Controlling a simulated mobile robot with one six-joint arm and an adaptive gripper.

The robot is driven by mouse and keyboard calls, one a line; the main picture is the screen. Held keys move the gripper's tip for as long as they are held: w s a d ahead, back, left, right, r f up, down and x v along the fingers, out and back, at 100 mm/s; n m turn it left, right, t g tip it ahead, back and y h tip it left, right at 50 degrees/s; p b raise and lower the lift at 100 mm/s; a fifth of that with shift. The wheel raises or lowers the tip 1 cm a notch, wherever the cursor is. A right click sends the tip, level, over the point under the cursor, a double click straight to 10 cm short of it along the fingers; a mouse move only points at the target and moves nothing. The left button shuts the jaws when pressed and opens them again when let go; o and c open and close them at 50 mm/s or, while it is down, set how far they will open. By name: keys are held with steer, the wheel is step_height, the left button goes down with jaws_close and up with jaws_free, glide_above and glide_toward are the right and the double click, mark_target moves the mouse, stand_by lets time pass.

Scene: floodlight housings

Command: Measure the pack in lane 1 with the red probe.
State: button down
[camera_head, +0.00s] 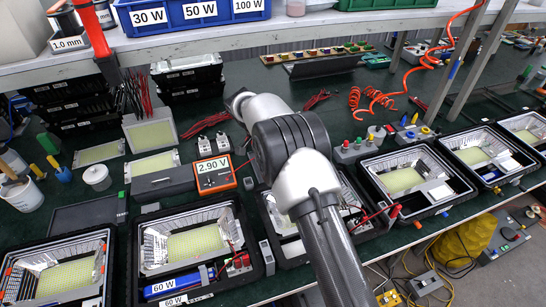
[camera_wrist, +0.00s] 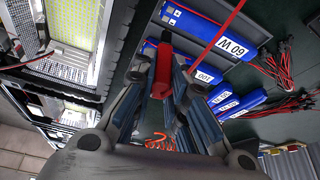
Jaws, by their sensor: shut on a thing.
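My gripper (camera_wrist: 160,85) is shut on the red probe (camera_wrist: 163,68), which sits between its fingers in the wrist view. The probe's tip is not clear. In the head view my arm hides the gripper. Blue packs with white labels (camera_wrist: 205,27) lie in a row beyond the fingers in the wrist view; one reads 60 W. In the head view a blue 60 W pack (camera_head: 180,283) lies in the second housing (camera_head: 134,262) from the left. The meter (camera_head: 214,174) reads 2.90 V. I cannot tell which pack is in lane 1, or whether the probe touches one.
More floodlight housings stand along the bench front, at the left (camera_head: 108,250) and right (camera_head: 376,195). My arm covers much of another. A shelf with a blue bin (camera_head: 195,18) runs along the back. Red leads (camera_wrist: 237,18) cross the wrist view.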

steer(key=shift+r, duration=0.75)
stand_by(1.0)
